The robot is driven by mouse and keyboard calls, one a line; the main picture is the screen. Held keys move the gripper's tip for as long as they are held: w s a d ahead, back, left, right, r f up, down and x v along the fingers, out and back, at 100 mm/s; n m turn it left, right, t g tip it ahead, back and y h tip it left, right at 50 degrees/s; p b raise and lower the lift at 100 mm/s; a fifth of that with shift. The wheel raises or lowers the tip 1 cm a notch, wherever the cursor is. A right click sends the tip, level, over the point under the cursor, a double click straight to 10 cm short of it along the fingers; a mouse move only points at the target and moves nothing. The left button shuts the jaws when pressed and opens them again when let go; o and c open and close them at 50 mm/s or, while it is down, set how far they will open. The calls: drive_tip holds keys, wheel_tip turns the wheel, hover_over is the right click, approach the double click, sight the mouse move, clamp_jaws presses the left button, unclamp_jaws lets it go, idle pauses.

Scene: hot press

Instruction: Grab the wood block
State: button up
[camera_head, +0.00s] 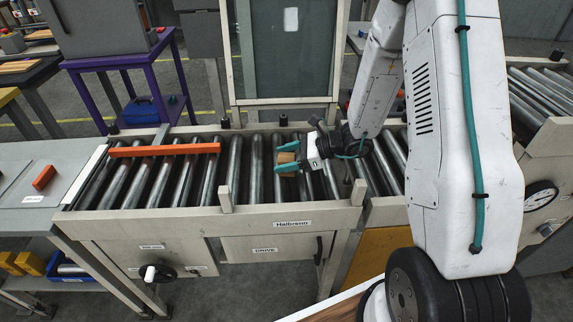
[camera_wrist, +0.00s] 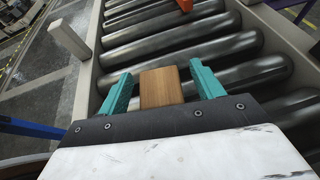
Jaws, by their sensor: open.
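The wood block (camera_head: 286,160) is a small tan piece on the roller conveyor (camera_head: 232,170). My gripper (camera_head: 284,158) is open, with one finger on each side of the block. In the wrist view my gripper (camera_wrist: 160,84) has its near body hiding the block's lower end.
A long orange bar (camera_head: 165,150) lies across the rollers at the left. A short orange block (camera_head: 44,178) rests on the grey side table. A glass-panelled frame (camera_head: 290,95) stands behind the rollers.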

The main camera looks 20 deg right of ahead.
drive_tip(key=shift+w+a+f, duration=0.2)
drive_tip(key=shift+a, duration=0.2)
drive_tip(key=c, duration=1.1)
drive_tip(key=shift+r, duration=0.1)
